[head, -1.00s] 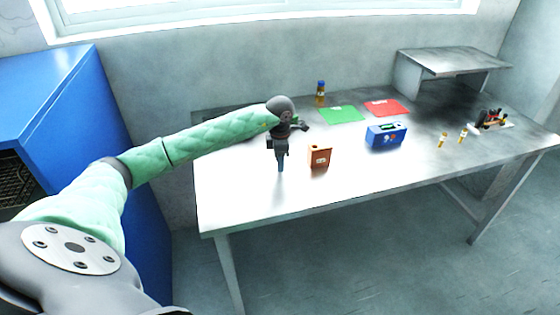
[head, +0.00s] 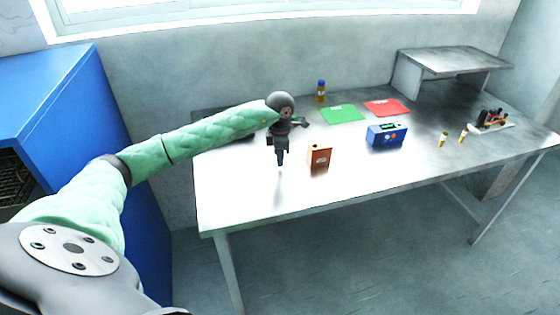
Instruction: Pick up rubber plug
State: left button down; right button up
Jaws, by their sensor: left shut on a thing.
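My left gripper (head: 281,164) comes in on the green-sleeved arm and points down over the left part of the metal table (head: 235,195). Its fingers are shut on a small dark thing at the tips, taken as the rubber plug, which is too small and too covered by the fingers to show its shape. The fingertips are a little above the tabletop, to the left of the brown box (head: 320,159). My right gripper is not in view.
A blue box (head: 386,137), a green mat (head: 342,114), a red mat (head: 388,107) and a blue-capped bottle (head: 321,93) stand farther back. Two small vials (head: 443,140) and a tool rack (head: 492,121) are at the right. The table's front left is clear.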

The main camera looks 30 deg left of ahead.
pick_arm(q)
jog(key=r, duration=0.1)
jog(key=d+r+b, duration=0.1)
jog(key=r, duration=0.1)
jog(key=shift+w+r+b, duration=0.15)
jog(key=shift+b, duration=0.15)
jog(key=w+d+r+b, duration=0.3)
jog(key=d+r, duration=0.3)
jog(key=d, duration=0.4)
jog(key=shift+w+r, duration=0.2)
jog(key=shift+r, duration=0.1)
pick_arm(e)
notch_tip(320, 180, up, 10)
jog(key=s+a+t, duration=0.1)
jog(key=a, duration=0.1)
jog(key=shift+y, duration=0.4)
pick_arm(q)
jog(key=c, duration=2.2)
grip_release()
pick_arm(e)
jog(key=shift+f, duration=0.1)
